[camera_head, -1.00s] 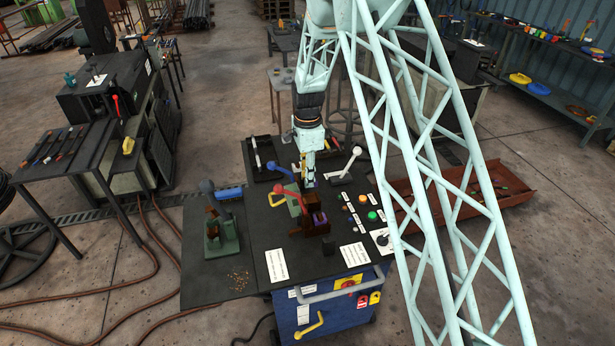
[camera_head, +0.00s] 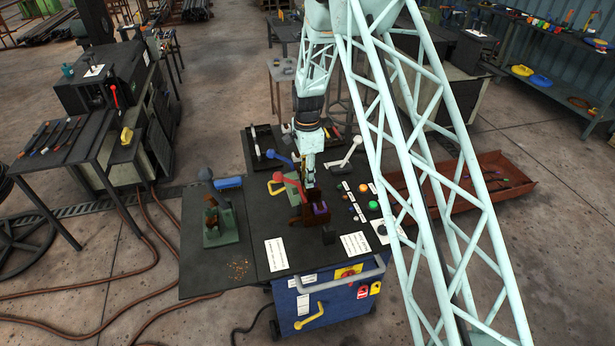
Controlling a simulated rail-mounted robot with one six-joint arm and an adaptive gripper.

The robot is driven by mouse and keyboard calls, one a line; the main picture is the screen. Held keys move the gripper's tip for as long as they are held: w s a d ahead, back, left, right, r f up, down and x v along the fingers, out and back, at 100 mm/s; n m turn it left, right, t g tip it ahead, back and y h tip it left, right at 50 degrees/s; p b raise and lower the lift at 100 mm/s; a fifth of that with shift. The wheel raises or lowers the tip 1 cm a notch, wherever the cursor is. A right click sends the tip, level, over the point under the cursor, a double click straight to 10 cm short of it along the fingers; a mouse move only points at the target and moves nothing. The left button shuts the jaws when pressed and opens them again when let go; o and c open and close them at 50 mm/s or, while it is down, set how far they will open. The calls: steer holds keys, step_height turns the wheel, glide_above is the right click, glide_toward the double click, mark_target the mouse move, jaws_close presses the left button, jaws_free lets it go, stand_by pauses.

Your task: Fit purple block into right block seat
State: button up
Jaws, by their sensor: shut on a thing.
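My gripper (camera_head: 310,182) points down over the middle of the dark bench top, just behind a brown fixture (camera_head: 307,212). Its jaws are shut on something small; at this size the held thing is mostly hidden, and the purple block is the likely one. The right block seat cannot be made out clearly.
A white-handled lever (camera_head: 351,152) and coloured buttons (camera_head: 364,204) are to the right. A green vise (camera_head: 220,230) stands at left.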

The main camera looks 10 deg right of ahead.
steer(key=shift+f, duration=0.45)
stand_by(0.4)
steer(key=o, duration=1)
steer(key=shift+o, duration=0.2)
step_height(320, 180, up, 12)
stand_by(0.9)
